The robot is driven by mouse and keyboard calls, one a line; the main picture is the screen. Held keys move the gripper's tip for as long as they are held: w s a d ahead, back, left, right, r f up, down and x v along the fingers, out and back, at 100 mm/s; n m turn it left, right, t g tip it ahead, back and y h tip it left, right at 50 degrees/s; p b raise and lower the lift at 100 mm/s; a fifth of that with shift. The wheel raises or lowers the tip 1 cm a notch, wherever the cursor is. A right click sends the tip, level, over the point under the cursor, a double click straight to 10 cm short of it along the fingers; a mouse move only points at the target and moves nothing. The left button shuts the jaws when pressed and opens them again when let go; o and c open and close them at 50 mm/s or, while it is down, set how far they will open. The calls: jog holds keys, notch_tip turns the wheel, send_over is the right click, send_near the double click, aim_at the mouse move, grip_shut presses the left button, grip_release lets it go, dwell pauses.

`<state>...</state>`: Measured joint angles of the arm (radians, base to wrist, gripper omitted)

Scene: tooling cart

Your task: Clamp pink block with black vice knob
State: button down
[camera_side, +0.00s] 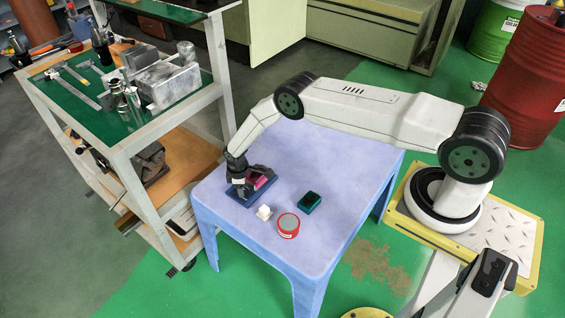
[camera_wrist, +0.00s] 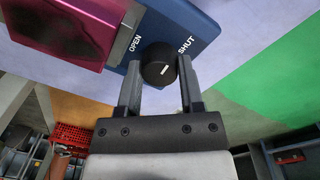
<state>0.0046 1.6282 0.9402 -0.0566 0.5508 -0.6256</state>
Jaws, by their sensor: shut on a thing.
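The pink block (camera_wrist: 75,25) fills the top left of the wrist view, on the blue vice base (camera_wrist: 196,22). It also shows in the side view (camera_side: 263,180), partly behind my gripper. The black vice knob (camera_wrist: 157,62) stands on the base between the printed words OPEN and SHUT, with a short white mark on its face. My gripper (camera_wrist: 159,68) has one finger on each side of the knob and is shut on it. In the side view my gripper (camera_side: 241,186) reaches down to the vice on the blue table. The vice jaws' contact with the block cannot be made out.
A tool cart (camera_side: 130,150) is close at the left. The table's back right is clear.

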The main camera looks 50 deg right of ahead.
jog(key=shift+m, duration=0.7)
jog(key=c, duration=0.5)
grip_release()
jog(key=shift+r, duration=0.1)
jog(key=shift+a+r, duration=0.2)
jog(key=shift+r, duration=3.6)
